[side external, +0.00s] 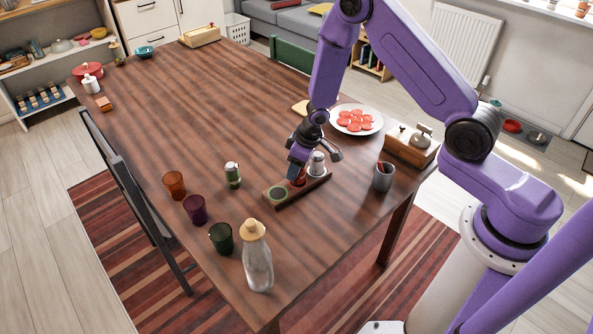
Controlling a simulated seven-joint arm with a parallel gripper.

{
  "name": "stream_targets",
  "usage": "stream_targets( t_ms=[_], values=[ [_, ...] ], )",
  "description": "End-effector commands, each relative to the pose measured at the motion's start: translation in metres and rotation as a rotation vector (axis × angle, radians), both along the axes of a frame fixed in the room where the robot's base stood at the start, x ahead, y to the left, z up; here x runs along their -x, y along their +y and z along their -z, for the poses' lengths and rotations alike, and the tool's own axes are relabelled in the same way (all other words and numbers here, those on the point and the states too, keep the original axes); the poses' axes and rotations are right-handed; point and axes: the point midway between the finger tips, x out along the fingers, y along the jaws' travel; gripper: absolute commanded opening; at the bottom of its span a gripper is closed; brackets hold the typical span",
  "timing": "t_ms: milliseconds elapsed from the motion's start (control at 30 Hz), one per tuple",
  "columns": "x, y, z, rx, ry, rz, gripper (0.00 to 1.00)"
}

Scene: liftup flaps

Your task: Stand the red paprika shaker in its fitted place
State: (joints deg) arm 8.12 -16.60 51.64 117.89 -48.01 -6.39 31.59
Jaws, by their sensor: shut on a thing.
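The red paprika shaker (298,181) shows as a small patch of red at the middle of a long wooden rack (320,183). My gripper (304,168) is over the rack and shut on the red shaker, hiding most of it. I cannot tell whether the shaker's base is fully down in the middle place. At the rack's left end is a round green-rimmed place (278,193) with nothing standing in it. A white shaker with a grey top (317,166) stands at the right end, close beside my gripper.
A green shaker with a white top (233,176) stands left of the rack. Orange (174,185), purple (195,209) and dark green (221,238) cups and a bottle (257,263) stand front left. A grey cup (382,177), wooden box (410,149) and plate (373,128) are right and behind.

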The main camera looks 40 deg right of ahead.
Motion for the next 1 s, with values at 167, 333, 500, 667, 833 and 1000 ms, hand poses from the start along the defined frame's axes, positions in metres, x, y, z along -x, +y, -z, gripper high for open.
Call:
stream_targets(
  t_ms=[167, 333, 500, 667, 833, 1000],
  values=[
    [0.0, 0.0, 0.013, 0.0, 0.0, 0.001, 0.14],
    [0.0, -0.001, 0.018, 0.002, -0.003, 0.0, 0.14],
    [0.0, -0.001, 0.018, 0.002, -0.003, 0.0, 0.14],
    [0.0, -0.001, 0.018, 0.002, -0.003, 0.0, 0.14],
    [0.0, 0.0, 0.021, 0.002, -0.003, 0.0, 0.66],
    [0.0, -0.001, 0.021, 0.002, -0.002, 0.0, 0.72]
  ],
)
